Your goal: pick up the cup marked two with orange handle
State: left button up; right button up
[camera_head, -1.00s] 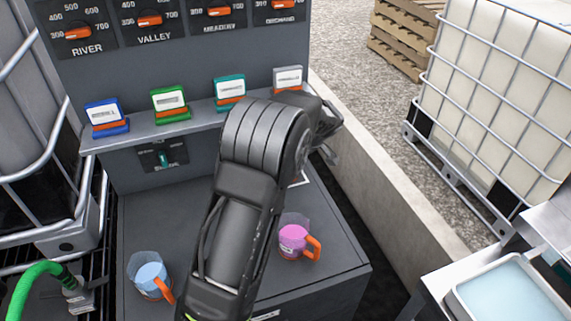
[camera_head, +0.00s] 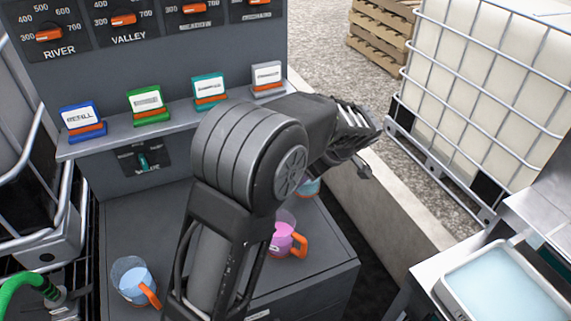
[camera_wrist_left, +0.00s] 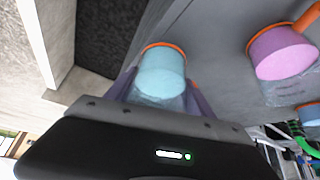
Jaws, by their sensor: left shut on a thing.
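My left gripper (camera_wrist_left: 160,92) is shut on a cup with pale teal contents (camera_wrist_left: 163,72) and an orange rim; a bit of this cup shows under my arm in the head view (camera_head: 310,187). My fingers sit on either side of it. A cup with pink contents (camera_head: 282,240) and an orange handle stands on the grey deck; it also shows in the left wrist view (camera_wrist_left: 283,54). A cup with light blue contents (camera_head: 131,277) and an orange handle stands at the deck's left. No number is readable on any cup. My right gripper is out of view.
A grey shelf (camera_head: 185,117) carries several coloured label blocks behind the cups. A low concrete wall (camera_head: 385,205) runs along the right. A tray of pale liquid (camera_head: 502,290) is at lower right. A green hose (camera_head: 30,283) is at lower left.

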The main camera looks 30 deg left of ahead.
aim_at(316, 188)
pick_arm(q)
jog(key=shift+s+d, duration=0.25)
jog(key=shift+d, duration=0.85)
jog(key=shift+s+d, duration=0.25)
jog(key=shift+d, duration=0.85)
